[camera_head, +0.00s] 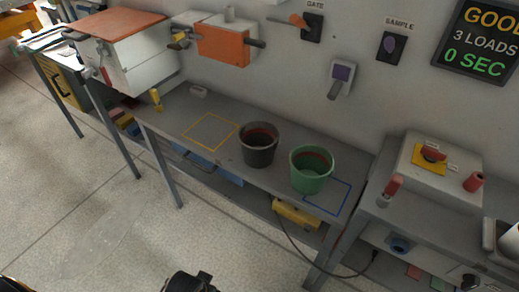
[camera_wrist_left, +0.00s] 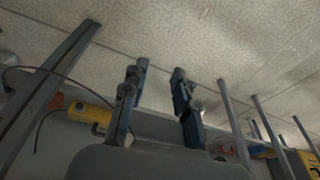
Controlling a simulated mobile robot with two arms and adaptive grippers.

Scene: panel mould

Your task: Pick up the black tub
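The black tub (camera_head: 258,148) stands upright on the grey bench in the head view. It is open at the top, with a reddish band inside, and sits between a yellow outlined square and a green tub (camera_head: 309,172). Nothing is holding it. In the left wrist view my left gripper (camera_wrist_left: 160,74) has its two fingers apart, with only floor between them. The black tub cannot be made out in that view. A dark part of my own arm (camera_head: 190,282) shows at the bottom edge of the head view, well short of the bench. My right gripper cannot be made out.
The yellow outlined square (camera_head: 210,131) on the bench is empty. The green tub stands close to the black one, by a blue outline (camera_head: 338,197). A yellow bottle (camera_head: 156,99) stands at the bench's left. An orange and white machine (camera_head: 222,42) is on the wall behind.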

